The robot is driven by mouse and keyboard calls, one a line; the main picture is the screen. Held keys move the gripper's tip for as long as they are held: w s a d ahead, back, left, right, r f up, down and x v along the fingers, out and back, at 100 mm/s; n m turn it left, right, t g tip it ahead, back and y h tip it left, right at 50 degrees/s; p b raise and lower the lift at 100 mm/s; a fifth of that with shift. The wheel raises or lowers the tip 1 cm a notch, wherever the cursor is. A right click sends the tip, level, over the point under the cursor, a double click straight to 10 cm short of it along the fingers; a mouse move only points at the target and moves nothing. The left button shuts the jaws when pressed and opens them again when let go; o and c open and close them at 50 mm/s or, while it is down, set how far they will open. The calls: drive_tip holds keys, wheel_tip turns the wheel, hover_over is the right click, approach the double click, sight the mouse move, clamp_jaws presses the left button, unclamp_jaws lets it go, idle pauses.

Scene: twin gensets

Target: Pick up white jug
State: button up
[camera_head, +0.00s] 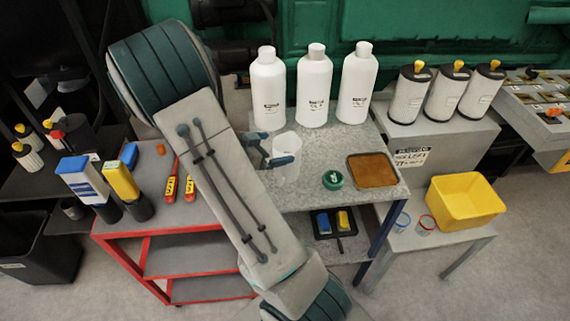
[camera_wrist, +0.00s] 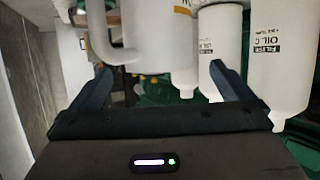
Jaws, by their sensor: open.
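The white jug (camera_head: 287,157) stands on the grey speckled worktop in the head view, in front of the white bottles. My gripper (camera_head: 277,149) is at its left side, with dark blue fingers open; one finger overlaps the jug in this view. In the wrist view the jug (camera_wrist: 155,35) is large at the top, with its curved handle (camera_wrist: 103,42) at its left. There the open fingers of my gripper (camera_wrist: 160,70) are on either side of the jug's lower visible part. I cannot tell whether they touch it. My arm hides part of the worktop's left side.
Three white bottles (camera_head: 314,88) stand behind the jug. A green lid (camera_head: 332,180) and a brown tray (camera_head: 372,170) lie to its right. A red cart (camera_head: 130,228) holds tools at the left. A yellow bin (camera_head: 465,202) sits on the right table.

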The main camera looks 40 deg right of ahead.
sight(298, 145)
drive_tip(key=x, duration=0.4)
drive_tip(key=shift+s+d+f, duration=0.1)
drive_tip(key=shift+d+f, duration=0.2)
drive_tip(key=c, duration=1.7)
